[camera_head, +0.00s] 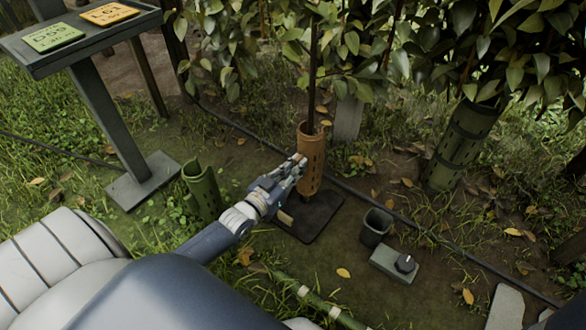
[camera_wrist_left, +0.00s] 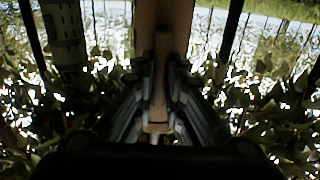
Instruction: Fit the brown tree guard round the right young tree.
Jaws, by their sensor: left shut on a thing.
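The brown tree guard (camera_head: 311,165), a tube with holes, stands upright in the middle of the head view. My left gripper (camera_head: 292,172) is shut on it from the left. In the left wrist view, a tan upright strip of the guard (camera_wrist_left: 160,80) sits between the fingers (camera_wrist_left: 158,105). A thin dark trunk (camera_head: 313,65) comes down to the guard's open top. I cannot tell whether the guard is around it or in front of it. The guard's lower end is over a dark mat (camera_head: 322,208); contact is unclear. My right gripper is not in view.
A green guard (camera_head: 204,190) stands at left and another (camera_head: 462,145) at right. A dark cup (camera_head: 376,226) and a grey block with a knob (camera_head: 394,262) are right of the mat. A dark hose (camera_head: 395,212) crosses the ground. A sign stand (camera_head: 112,125) is at left.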

